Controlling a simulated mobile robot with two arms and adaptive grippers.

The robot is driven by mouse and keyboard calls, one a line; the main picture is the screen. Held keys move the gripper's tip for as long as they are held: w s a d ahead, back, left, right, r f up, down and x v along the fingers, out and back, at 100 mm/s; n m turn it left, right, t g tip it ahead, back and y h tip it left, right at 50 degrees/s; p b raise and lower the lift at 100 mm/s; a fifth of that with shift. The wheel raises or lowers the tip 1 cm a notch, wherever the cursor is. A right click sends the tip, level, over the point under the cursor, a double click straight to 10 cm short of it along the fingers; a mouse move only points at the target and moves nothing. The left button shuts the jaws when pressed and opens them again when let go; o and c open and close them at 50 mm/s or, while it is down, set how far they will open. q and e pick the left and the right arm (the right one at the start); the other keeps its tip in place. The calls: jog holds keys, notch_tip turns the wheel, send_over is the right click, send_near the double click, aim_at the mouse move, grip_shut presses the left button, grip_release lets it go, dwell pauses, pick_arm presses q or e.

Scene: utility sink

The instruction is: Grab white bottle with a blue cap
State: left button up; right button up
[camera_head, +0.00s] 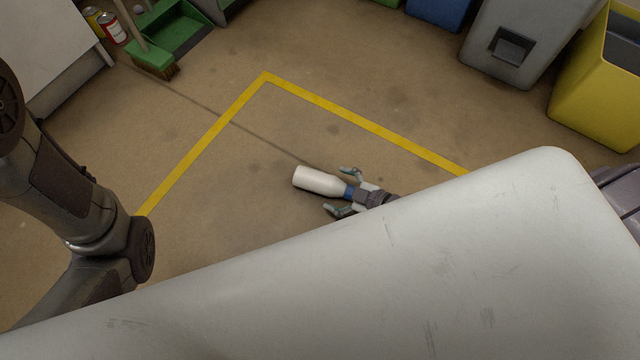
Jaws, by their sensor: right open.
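The white bottle (317,181) shows near the middle of the head view, over the brown floor. Its blue cap (349,192) points right, toward the palm of my right gripper. My right gripper (338,190) is open, with one finger on each side of the bottle's cap end. I cannot tell whether the fingers touch the bottle. A large pale surface in the foreground hides most of my right arm. My left arm (70,190) comes in at the left; its gripper is out of view.
The pale scuffed surface (400,270) fills the lower right. Yellow tape (340,115) marks the floor. A yellow bin (590,95) and a grey bin (520,45) stand at upper right. A green dustpan (175,30), a brush and cans (112,28) are at upper left. The middle floor is clear.

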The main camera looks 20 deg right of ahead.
aim_at(324, 184)
jog(key=b+x, duration=0.3)
jog(key=x, duration=0.1)
jog(key=shift+f+b, duration=0.35)
jog(key=shift+f, duration=0.05)
jog(key=shift+w+a, duration=0.25)
jog(key=shift+w, duration=0.15)
jog(key=c, duration=1.3)
